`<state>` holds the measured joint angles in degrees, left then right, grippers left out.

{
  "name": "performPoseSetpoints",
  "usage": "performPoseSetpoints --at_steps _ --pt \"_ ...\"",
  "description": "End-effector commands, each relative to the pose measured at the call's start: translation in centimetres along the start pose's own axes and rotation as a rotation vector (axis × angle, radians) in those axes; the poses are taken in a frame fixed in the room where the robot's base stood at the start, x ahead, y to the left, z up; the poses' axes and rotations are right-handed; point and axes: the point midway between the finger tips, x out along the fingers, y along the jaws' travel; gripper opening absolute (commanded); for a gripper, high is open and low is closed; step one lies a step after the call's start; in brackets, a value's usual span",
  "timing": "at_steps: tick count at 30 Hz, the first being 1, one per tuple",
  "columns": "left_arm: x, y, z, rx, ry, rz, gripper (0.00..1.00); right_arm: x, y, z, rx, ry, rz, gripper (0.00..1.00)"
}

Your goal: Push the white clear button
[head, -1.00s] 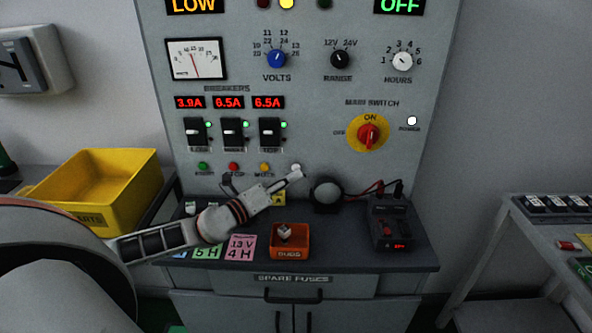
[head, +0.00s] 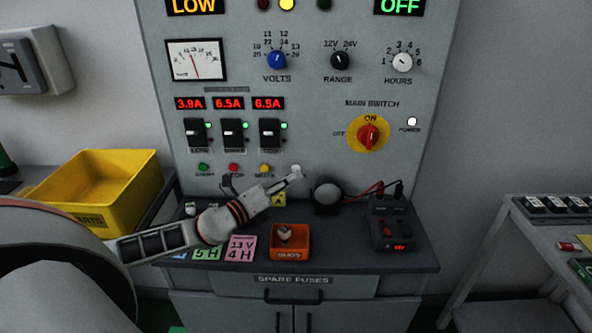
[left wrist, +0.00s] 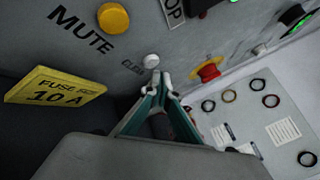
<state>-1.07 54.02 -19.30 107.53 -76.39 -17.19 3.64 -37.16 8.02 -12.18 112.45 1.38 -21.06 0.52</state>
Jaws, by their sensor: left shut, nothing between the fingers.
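The white clear button (head: 296,168) is at the right end of the row of small buttons on the grey panel. It also shows in the left wrist view as a pale round button (left wrist: 150,61) beside the partly hidden clear label. My left gripper (head: 298,176) is shut and empty, its tips just below the button in the head view. In the left wrist view the fingertips (left wrist: 161,77) are close to the button's lower edge; I cannot tell whether they touch it. My right gripper is not in view.
The yellow mute button (head: 264,168) and red stop button (head: 233,168) are to the left. A round grey knob-like part (head: 328,194) is right of my gripper. An orange bin (head: 290,254) and a dark meter box (head: 391,226) stand on the shelf below.

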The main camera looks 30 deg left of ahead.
Motion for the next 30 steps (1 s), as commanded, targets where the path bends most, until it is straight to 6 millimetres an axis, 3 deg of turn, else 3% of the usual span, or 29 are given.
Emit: performPoseSetpoints --at_steps 30 --pt "0.75 0.56 0.56 0.000 -0.001 0.000 0.00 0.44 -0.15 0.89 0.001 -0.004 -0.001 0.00"
